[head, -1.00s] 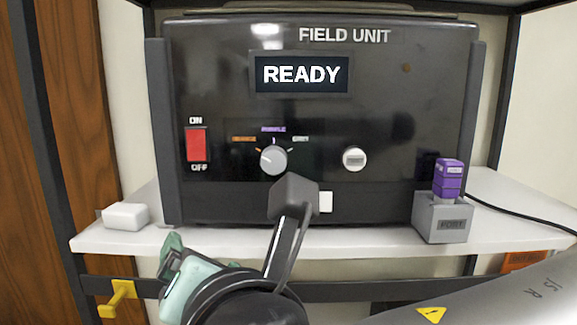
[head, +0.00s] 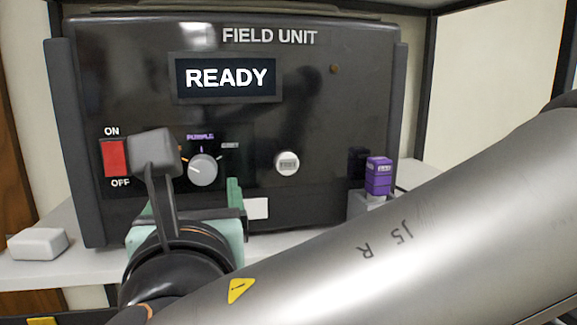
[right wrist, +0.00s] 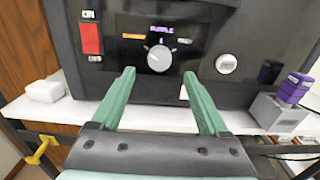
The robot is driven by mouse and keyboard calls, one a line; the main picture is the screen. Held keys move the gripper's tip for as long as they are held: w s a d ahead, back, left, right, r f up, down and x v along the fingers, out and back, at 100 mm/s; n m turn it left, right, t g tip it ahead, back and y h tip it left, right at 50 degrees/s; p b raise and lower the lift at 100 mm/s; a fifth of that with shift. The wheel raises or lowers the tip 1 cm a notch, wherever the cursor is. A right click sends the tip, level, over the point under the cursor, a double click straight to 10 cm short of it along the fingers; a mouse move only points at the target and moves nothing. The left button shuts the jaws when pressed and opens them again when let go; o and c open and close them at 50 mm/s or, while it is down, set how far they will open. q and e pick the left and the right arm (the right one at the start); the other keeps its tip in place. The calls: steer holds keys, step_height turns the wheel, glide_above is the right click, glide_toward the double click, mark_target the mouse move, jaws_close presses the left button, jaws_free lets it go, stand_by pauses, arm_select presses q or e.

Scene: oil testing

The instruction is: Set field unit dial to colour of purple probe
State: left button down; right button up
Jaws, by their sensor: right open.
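The black field unit (head: 330,130) stands on a white shelf, and its screen (head: 226,77) reads READY. Its round grey dial (head: 203,169) has orange, purple and grey marks above it; I cannot read its pointer surely. The dial also shows in the right wrist view (right wrist: 159,59). The purple probe (head: 379,176) stands upright in a grey holder (head: 358,205) at the unit's right. My right gripper (right wrist: 159,76) is open and empty, its green fingers below and in front of the dial, one to each side in the wrist picture. My left gripper is not in view.
A red ON/OFF switch (head: 115,158) is left of the dial and a round white knob (head: 287,163) is right of it. A white block (head: 38,244) lies on the shelf (head: 75,272) at the left. A yellow hook (right wrist: 38,150) shows below.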

mark_target(203, 174)
steer(key=p+x, duration=0.1)
steer(key=x, duration=0.4)
steer(key=shift+w+a, duration=0.1)
steer(key=shift+w, duration=0.3)
steer(key=shift+c, duration=0.3)
jaws_close()
